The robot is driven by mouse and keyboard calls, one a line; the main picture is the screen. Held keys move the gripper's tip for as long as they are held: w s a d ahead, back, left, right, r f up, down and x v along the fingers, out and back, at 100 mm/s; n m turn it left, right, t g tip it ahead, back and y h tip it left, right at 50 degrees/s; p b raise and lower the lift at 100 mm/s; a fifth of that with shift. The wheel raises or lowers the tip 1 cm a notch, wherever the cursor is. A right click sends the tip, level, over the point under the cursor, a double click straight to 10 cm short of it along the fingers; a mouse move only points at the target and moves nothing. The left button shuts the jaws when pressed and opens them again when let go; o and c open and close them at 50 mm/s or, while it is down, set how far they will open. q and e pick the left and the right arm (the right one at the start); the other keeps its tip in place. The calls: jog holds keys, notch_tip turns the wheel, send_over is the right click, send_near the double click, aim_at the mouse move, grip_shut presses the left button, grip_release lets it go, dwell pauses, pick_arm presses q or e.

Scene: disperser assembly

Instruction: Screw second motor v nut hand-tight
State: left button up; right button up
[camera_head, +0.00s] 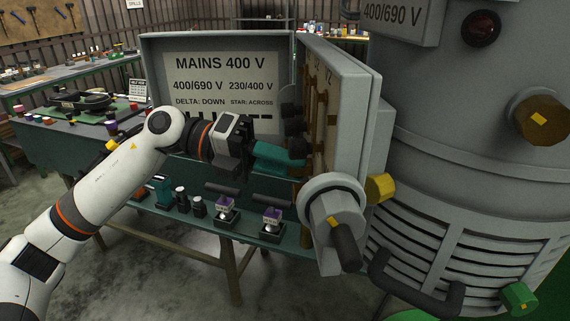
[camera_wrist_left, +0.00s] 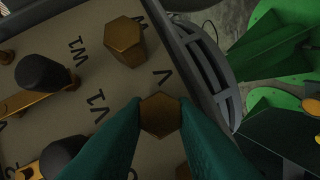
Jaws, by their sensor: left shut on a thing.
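My left gripper (camera_head: 300,160) reaches from the left into the open motor terminal box (camera_head: 345,110). Its teal fingers are shut on a brass hex nut, the V nut (camera_wrist_left: 160,115), beside the printed letter V in the left wrist view. The fingers touch the nut's two sides; whatever is under it is hidden. A second brass hex nut (camera_wrist_left: 124,41) sits by the letter W, apart from the fingers. Black-capped terminals (camera_wrist_left: 42,72) with brass bars stand to the left, near the marks W1 and V1. My right gripper is not in view.
The large grey motor body (camera_head: 450,160) fills the right side. A grey panel (camera_head: 220,90) reading MAINS 400 V stands behind my arm. The green bench (camera_head: 275,232) below holds purple-topped pieces (camera_head: 271,216) and dark cylinders. The box wall stands close to the fingers.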

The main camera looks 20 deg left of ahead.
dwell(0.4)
pick_arm(q)
jog(key=o, duration=1)
jog(key=a, duration=0.4)
jog(key=a+r+b, duration=0.1)
jog(key=a, duration=0.3)
jog(key=a+r+b, duration=0.1)
jog(key=a, duration=0.3)
jog(key=shift+s, duration=0.3)
jog(key=shift+d, duration=0.1)
